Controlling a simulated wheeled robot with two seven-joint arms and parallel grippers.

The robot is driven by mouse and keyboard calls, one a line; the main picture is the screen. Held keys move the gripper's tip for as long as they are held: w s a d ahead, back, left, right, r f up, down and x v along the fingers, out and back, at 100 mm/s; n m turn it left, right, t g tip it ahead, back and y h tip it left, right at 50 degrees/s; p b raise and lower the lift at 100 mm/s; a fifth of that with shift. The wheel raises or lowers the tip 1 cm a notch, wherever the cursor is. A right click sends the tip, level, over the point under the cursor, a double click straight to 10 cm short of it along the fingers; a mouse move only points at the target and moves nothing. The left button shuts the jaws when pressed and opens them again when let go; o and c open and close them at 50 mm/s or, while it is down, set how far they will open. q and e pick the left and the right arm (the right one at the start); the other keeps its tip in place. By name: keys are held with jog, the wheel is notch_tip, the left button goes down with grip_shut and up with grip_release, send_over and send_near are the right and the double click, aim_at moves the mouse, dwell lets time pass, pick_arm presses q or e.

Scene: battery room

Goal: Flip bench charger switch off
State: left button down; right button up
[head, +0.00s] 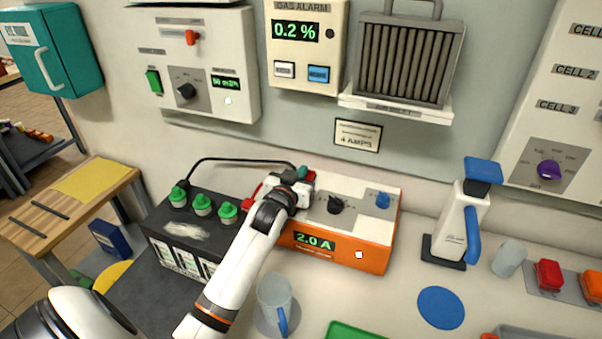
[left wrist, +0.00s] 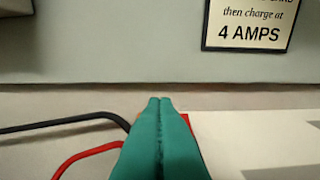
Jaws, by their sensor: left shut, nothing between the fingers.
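The bench charger (head: 345,250) is an orange box with a pale top, on the counter in the head view. Its green display reads 2.0 A. A black knob (head: 336,204) and a blue knob (head: 383,199) are on its top. My left gripper (head: 303,174) is at the charger's back left corner, its teal fingers shut with nothing between them. In the left wrist view the shut fingers (left wrist: 161,135) cover the middle, with a bit of red behind them. The charger's switch is not clearly visible; my arm and gripper hide that part of the top. My right gripper is not in view.
A black battery (head: 180,235) with green caps stands left of the charger, with a black cable (head: 240,160) arching behind. A mug (head: 275,300) stands in front. A white and blue dispenser (head: 460,225) stands at right. A sign (head: 357,135) saying 4 AMPS hangs behind.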

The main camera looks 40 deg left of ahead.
pick_arm(q)
jog(key=p, duration=0.3)
jog(key=shift+w+r+g, duration=0.1)
jog(key=shift+r+g, duration=0.1)
jog(key=shift+g, duration=0.2)
jog(key=shift+f+b, duration=0.4)
jog(key=shift+b, duration=0.05)
jog(key=shift+r, duration=0.3)
jog(key=r+p, duration=0.2)
jog(key=p, duration=0.1)
jog(key=r+p, duration=0.1)
jog(key=r, duration=0.1)
jog(key=shift+w+a, duration=0.15)
jog(key=shift+w, duration=0.2)
jog(key=v, duration=0.3)
jog(key=b+v, duration=0.1)
jog(key=v, duration=0.4)
jog(key=shift+s+r+b, duration=0.3)
jog(key=shift+r+b, duration=0.1)
jog(key=shift+r, duration=0.05)
jog(key=shift+s+r, duration=0.35)
jog(key=shift+s, duration=0.25)
